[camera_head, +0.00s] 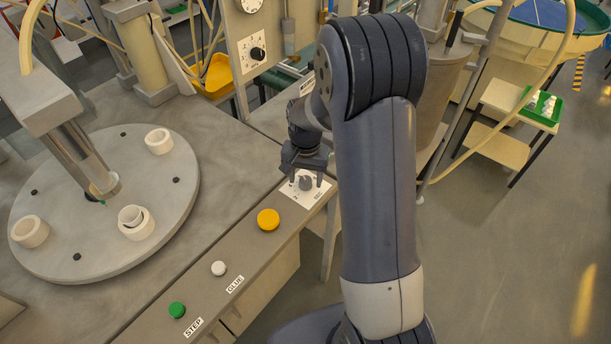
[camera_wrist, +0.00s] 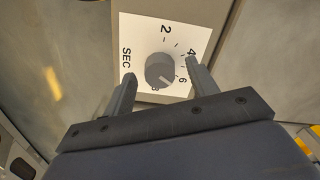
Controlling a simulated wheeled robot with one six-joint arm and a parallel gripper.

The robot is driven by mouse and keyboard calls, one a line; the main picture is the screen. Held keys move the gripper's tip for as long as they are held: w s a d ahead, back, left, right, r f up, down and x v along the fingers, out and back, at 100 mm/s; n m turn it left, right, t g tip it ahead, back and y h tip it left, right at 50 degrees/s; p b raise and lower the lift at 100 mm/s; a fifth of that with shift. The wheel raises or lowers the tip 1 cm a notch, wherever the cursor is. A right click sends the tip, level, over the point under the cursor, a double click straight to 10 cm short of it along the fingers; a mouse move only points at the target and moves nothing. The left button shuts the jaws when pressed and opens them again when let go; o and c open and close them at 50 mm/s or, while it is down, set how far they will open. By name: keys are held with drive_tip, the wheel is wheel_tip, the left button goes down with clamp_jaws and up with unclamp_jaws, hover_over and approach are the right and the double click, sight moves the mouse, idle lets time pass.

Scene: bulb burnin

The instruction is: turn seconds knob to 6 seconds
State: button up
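The seconds knob (camera_wrist: 160,70) is a grey round knob on a white dial plate (camera_wrist: 137,32) marked SEC, with 2, 4, 6 and a partly covered 8. A faint light line on the knob seems to point to the lower right, roughly between 6 and 8; I cannot read it exactly. In the head view the knob (camera_head: 306,183) sits on its plate (camera_head: 318,192) at the console's far end. My gripper (camera_head: 303,168) is over the plate. In the wrist view my gripper (camera_wrist: 159,71) is open, one finger on each side of the knob, with visible gaps.
On the same console strip are a yellow button (camera_head: 268,219), a white GLUE button (camera_head: 218,268) and a green STEP button (camera_head: 177,310). A round turntable (camera_head: 75,215) with white rings lies to the left. An upright panel with another knob (camera_head: 257,53) stands behind.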

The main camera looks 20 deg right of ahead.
sight(306, 180)
wheel_tip(306, 180, up, 11)
drive_tip(key=shift+b, duration=0.3)
idle(0.4)
drive_tip(key=shift+f, duration=0.15)
wheel_tip(306, 180, down, 10)
drive_tip(key=shift+f+p, duration=0.2)
drive_tip(key=shift+p, duration=0.1)
drive_tip(key=shift+f, duration=0.15)
drive_tip(key=shift+m+p, duration=0.5)
drive_tip(key=shift+m, duration=0.3)
drive_tip(key=shift+f, duration=0.1)
